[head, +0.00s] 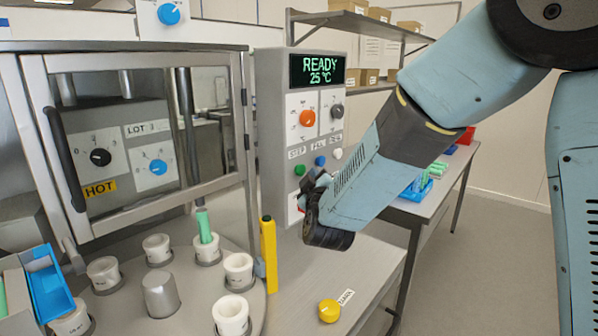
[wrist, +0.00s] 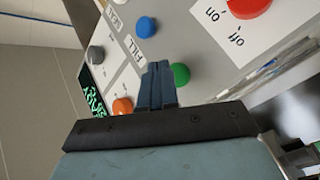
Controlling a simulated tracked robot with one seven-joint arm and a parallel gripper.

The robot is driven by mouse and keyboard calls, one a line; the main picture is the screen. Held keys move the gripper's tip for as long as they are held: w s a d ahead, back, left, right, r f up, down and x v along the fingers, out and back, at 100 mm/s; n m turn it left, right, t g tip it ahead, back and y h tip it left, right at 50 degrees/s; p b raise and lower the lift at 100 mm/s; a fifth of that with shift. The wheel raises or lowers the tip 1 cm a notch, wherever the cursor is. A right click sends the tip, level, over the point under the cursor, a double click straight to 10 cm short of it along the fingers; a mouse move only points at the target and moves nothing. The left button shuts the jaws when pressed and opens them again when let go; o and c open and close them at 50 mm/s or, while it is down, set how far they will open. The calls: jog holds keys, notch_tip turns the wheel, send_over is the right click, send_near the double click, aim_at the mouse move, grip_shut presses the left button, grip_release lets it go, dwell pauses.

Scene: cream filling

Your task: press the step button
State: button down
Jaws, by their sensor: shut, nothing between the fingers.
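The control panel (head: 270,140) stands in the middle of the head view, its display reading READY 25 °C. The green button (head: 299,170) is the left one of a row below the labels, under the label that appears to read STEP. It also shows in the wrist view (wrist: 181,74), just right of my fingertips. My gripper (head: 308,183) is shut and empty, in front of the panel's lower part, close to the green button. In the wrist view its dark fingers (wrist: 157,72) cover part of the panel beside the button. I cannot tell whether they touch it.
A blue button (head: 320,160) and a white button (head: 337,153) sit right of the green one. An orange knob (head: 307,118) and grey knob (head: 337,111) are above. A red on/off switch (wrist: 250,6) lies near. A yellow upright piece (head: 269,255) stands below the panel.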

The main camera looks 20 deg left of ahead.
jog(key=shift+s+d, duration=0.3)
jog(key=shift+d, duration=0.45)
jog(key=shift+s+d, duration=0.35)
jog(key=shift+d, duration=0.45)
jog(key=shift+s+d, duration=0.3)
jog(key=shift+d, duration=0.45)
jog(key=s+d+r+m+g+h, duration=0.1)
jog(key=s+d+r+m+g, duration=0.15)
jog(key=d, duration=0.75)
jog(key=s+d+r+m+g+h, duration=0.2)
jog(key=d+m+g, duration=0.2)
jog(key=d, duration=0.7)
jog(key=s+d+f+m+g+h, duration=0.1)
jog(key=s+d+m+g+h, duration=0.3)
jog(key=s+d, duration=1.2)
jog(key=s+m+g, duration=0.1)
jog(key=s+m, duration=0.2)
jog(key=shift+s+m, duration=0.3)
jog(key=shift+m, duration=0.05)
jog(key=shift+a+f, duration=0.1)
